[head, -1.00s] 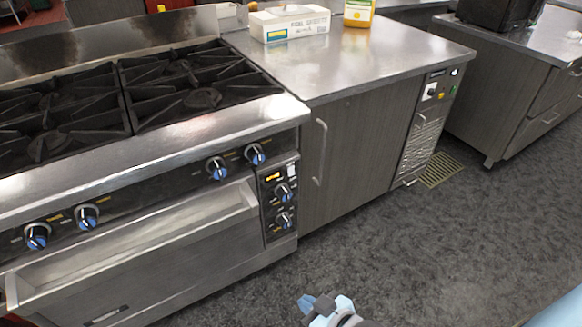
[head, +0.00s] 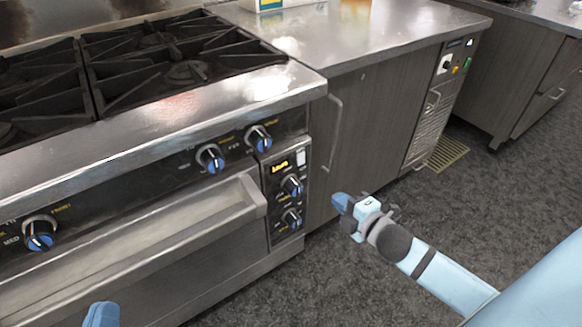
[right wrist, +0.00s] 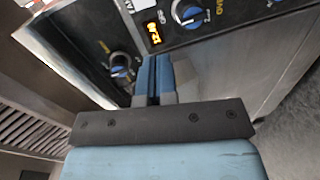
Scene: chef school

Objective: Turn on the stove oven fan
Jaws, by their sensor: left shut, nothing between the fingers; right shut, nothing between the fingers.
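The steel stove (head: 150,130) fills the left of the head view. Its side control panel (head: 285,193) has a lit orange display and two blue-marked knobs, an upper one (head: 292,186) and a lower one (head: 291,219). More blue knobs line the front rail. My right gripper (head: 340,203) is shut and empty, to the right of the panel and apart from it. In the right wrist view, its shut fingers (right wrist: 153,78) point toward the panel, below the orange switch or display (right wrist: 152,32) and a knob (right wrist: 190,14). My left gripper (head: 102,314) is shut, its tip at the bottom edge.
The oven door handle (head: 140,250) juts out left of the panel. A grey cabinet (head: 375,120) with a steel top stands right of the stove. The dark floor (head: 480,220) is clear to the right.

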